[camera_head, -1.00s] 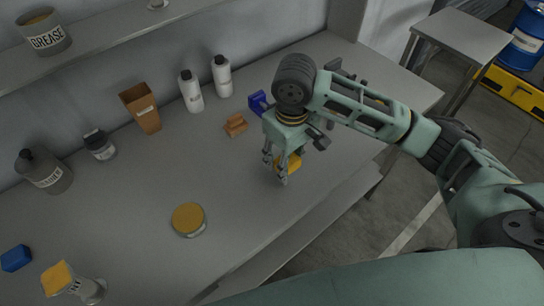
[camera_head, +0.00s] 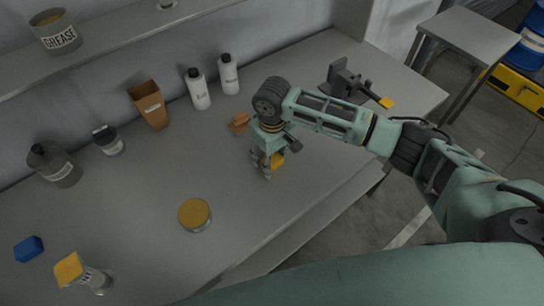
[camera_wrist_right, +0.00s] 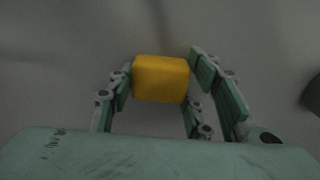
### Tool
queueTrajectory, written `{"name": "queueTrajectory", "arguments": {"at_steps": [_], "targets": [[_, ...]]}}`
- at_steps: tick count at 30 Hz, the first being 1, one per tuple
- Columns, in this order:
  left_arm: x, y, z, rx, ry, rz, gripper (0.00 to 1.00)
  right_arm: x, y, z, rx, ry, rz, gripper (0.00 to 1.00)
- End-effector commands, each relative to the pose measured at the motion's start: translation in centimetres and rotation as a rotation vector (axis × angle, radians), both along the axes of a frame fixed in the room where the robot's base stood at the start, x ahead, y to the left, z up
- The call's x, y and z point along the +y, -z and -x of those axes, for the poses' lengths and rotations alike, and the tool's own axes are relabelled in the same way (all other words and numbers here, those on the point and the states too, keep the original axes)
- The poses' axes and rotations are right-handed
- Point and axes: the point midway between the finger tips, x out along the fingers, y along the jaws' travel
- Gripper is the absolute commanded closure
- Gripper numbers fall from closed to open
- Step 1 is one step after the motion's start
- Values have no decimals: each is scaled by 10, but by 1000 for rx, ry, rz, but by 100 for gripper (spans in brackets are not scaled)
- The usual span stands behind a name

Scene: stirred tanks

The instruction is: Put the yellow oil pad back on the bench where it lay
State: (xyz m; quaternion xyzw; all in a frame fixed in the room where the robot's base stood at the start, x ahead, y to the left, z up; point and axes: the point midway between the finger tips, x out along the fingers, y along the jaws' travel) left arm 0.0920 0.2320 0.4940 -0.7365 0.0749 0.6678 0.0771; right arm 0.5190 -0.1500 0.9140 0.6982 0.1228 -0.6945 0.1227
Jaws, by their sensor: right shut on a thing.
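The yellow oil pad (camera_head: 277,160) is a small block, held in my right gripper (camera_head: 263,175) near the middle of the bench (camera_head: 130,205). In the right wrist view the pad (camera_wrist_right: 160,78) sits between the two fingers of my right gripper (camera_wrist_right: 158,90), which are closed against its sides. The gripper points down at the bench top. I cannot tell whether the pad touches the bench. My left gripper is not in view.
A yellow-lidded round tin (camera_head: 195,214) stands left of the gripper. An orange-brown block (camera_head: 239,122) lies close behind it. White bottles (camera_head: 199,89) and a brown container (camera_head: 149,106) line the back. A dark vise-like fixture (camera_head: 346,80) stands right. The bench between tin and gripper is clear.

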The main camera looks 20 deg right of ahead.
Motion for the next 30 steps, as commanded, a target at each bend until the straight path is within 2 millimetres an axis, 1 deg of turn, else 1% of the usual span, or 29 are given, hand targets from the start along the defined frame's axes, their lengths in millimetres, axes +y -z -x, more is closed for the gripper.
{"name": "queueTrajectory", "arguments": {"at_steps": [6, 7, 13, 23, 26, 30], "targets": [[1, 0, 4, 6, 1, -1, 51, 0, 3, 0, 0, 1, -1, 75], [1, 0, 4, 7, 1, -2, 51, 0, 2, 0, 0, 1, -1, 52], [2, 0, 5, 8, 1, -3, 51, 0, 2, 0, 0, 1, -1, 35], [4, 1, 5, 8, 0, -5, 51, 0, 0, -1, -1, 0, 0, 35], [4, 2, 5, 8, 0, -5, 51, 0, -8, -1, -3, 0, -2, 35], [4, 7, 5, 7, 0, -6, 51, 1, -32, -1, -5, -1, -3, 35]]}}
